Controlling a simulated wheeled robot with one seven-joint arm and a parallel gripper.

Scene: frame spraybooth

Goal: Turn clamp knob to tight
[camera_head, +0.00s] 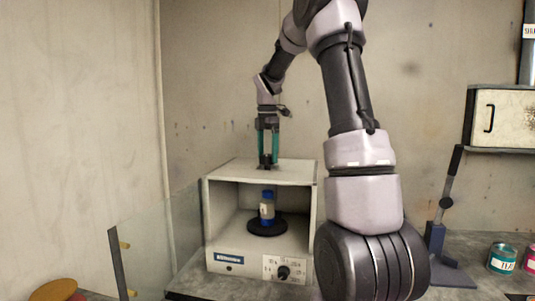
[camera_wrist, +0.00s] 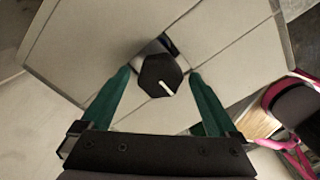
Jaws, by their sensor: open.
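The clamp knob (camera_wrist: 156,74) is dark and six-sided, with a white pointer line aimed toward the lower right in the wrist view. It sits on top of the pale spray booth (camera_head: 262,173). In the head view it shows as a small dark shape (camera_head: 265,161) on the booth roof. My gripper (camera_wrist: 160,73) has green fingers and is open. Its fingertips are on either side of the knob, with a gap to each side. In the head view my gripper (camera_head: 267,155) points down at the roof. Markings around the knob cannot be made out.
A blue-capped bottle (camera_head: 267,207) stands on a dark turntable (camera_head: 268,228) inside the open-fronted booth. A numbered dial (camera_head: 283,272) is on its front panel. A glass panel (camera_head: 155,245) stands at left. A stand (camera_head: 440,240) and paint tins (camera_head: 502,258) are at right.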

